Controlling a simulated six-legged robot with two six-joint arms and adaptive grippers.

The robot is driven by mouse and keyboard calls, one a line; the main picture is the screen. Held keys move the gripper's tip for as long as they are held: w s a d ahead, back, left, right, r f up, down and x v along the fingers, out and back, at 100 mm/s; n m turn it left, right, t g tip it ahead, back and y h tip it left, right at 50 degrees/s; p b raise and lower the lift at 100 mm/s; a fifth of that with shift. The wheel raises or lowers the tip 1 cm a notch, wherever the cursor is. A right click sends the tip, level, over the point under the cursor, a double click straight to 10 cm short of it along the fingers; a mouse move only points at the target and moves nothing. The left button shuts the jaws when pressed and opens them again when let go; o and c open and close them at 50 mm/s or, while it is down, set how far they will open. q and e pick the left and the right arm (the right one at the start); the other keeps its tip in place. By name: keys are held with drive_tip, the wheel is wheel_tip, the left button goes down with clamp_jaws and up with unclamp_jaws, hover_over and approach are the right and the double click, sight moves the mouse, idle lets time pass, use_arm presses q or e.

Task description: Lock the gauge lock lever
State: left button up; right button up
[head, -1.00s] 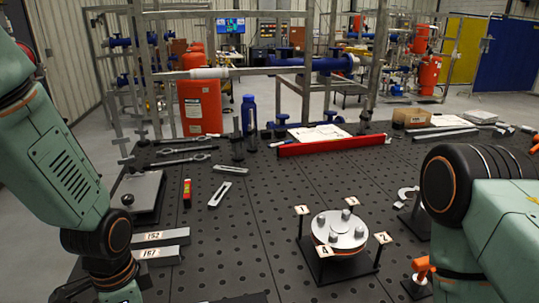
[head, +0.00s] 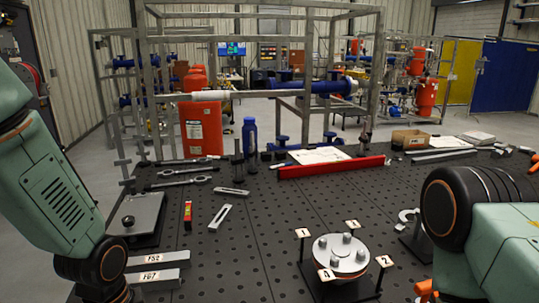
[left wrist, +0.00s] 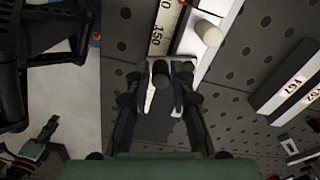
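In the left wrist view, a pale gauge bar (left wrist: 161,28) with printed numbers such as 150 runs up from the fingers. A short dark knob (left wrist: 161,72), which looks like the lock lever, stands between the fingertips. My left gripper (left wrist: 163,80) is partly closed around this knob, with a finger on each side; a narrow gap seems to remain, and firm contact cannot be made out. A cream cylinder (left wrist: 208,33) sits just right of the bar. In the head view my left gripper is out of frame. My right gripper is out of frame; only its arm shows.
A flange (head: 341,256) with numbered tags stands at the front middle.

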use_arm(q)
drive_tip(key=shift+c, duration=0.6)
drive_tip(key=shift+w+d, duration=0.1)
drive_tip(key=shift+c, duration=0.3)
drive_tip(key=shift+d, duration=0.1)
drive_tip(key=shift+a, duration=0.55)
drive_tip(key=shift+s+a, duration=0.15)
drive_tip(key=shift+s, duration=0.05)
drive_tip(key=o, duration=0.8)
drive_tip(key=shift+o, duration=0.3)
